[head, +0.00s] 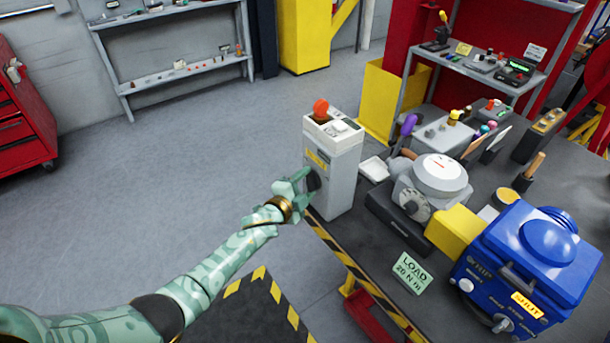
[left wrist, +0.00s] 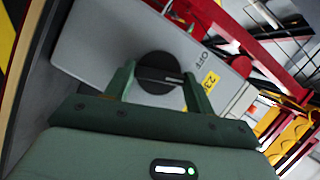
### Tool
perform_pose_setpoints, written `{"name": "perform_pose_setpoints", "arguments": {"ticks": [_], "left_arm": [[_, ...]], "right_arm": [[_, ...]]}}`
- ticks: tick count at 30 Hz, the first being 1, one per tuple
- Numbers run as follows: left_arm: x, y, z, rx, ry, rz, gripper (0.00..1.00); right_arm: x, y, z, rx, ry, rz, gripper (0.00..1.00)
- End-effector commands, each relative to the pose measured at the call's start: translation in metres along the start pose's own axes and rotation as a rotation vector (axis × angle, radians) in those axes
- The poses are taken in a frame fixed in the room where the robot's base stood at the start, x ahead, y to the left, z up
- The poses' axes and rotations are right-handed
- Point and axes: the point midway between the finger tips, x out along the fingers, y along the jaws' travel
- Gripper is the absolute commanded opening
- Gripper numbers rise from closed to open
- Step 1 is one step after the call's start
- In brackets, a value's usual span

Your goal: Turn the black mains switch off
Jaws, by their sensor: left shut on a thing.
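The black mains switch (left wrist: 160,73) is a round rotary knob on the front of a grey pedestal box (head: 338,180). In the left wrist view an "OFF" mark (left wrist: 207,50) and a yellow label (left wrist: 209,80) are beside it. My left gripper (head: 300,182) is at the knob, with one finger on each side of its raised grip. It is shut on the knob. In the head view the knob (head: 313,181) is partly hidden by the fingers. The exact position the knob points to is hard to read. My right gripper is not in view.
An orange-red button (head: 320,107) tops the pedestal. The floor at left is clear.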

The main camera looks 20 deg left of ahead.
Motion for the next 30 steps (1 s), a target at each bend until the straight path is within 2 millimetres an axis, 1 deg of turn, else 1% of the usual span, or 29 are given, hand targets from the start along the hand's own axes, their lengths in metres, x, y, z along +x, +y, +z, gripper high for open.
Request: {"name": "perform_pose_setpoints", "arguments": {"ticks": [1,3,12,21,30], "left_arm": [[-0.001,-0.006,-0.001,-0.033,-0.002,0.018,0.32],[-0.001,-0.005,0.0,-0.087,-0.003,0.041,0.32],[-0.001,-0.003,0.001,-0.274,-0.003,0.118,0.32],[-0.001,-0.002,0.002,-0.364,-0.003,0.154,0.32],[-0.001,0.0,0.002,-0.38,-0.003,0.161,0.32]], "right_arm": [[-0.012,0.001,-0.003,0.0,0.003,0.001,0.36],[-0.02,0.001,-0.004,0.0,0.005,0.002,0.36],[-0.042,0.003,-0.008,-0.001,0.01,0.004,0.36],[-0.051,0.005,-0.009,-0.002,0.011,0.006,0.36],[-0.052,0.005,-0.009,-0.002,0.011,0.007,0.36]]}}
